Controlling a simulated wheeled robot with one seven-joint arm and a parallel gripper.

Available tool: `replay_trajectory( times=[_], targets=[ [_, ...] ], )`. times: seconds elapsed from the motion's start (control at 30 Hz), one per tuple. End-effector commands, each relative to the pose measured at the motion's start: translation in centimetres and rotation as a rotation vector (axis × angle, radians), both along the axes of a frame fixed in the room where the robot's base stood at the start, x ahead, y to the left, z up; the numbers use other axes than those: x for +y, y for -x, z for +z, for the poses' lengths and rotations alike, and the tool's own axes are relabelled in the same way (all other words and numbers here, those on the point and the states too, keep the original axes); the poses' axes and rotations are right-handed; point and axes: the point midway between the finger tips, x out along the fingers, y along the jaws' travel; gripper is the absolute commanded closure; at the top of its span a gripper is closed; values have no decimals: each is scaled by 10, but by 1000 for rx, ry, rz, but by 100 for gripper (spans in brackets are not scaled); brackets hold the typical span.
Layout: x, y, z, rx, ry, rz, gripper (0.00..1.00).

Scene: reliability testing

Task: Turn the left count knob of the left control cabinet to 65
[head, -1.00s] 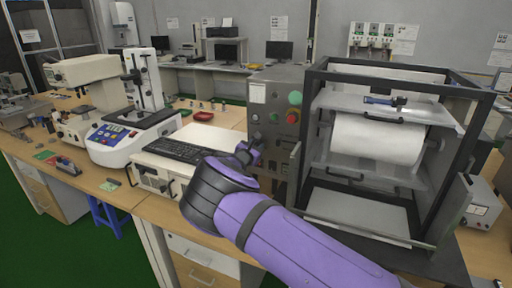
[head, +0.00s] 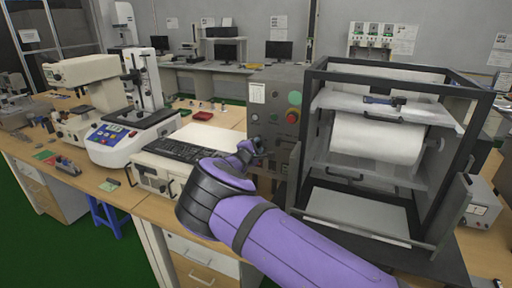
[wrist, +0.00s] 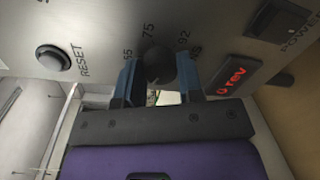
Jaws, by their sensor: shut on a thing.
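The grey control cabinet (head: 268,98) stands left of the black-framed test machine in the head view. Its panel (wrist: 140,18) fills the top of the wrist view. A dark round knob (wrist: 158,63) sits on it, with the markings 55, 75 and 92 around it. My gripper (wrist: 158,77) is shut on this knob, one blue finger on each side. The knob's pointer cannot be made out. In the head view my gripper (head: 257,148) is at the cabinet's front, and the knob is hidden there.
The panel also has a RESET button (wrist: 52,58), a red display (wrist: 240,77) reading 0 rev and a black power switch (wrist: 277,21). The framed machine (head: 385,145) stands close on the right. A keyboard (head: 178,150) on a white case lies left of my arm.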

Motion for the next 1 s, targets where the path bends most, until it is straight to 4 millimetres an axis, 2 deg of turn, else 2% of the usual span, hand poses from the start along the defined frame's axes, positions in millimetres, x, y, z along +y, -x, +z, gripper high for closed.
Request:
replay_trajectory(
  times=[1.0],
  targets=[
    [-1, 1, -5, -311, -863, -1, 89]
  ],
)
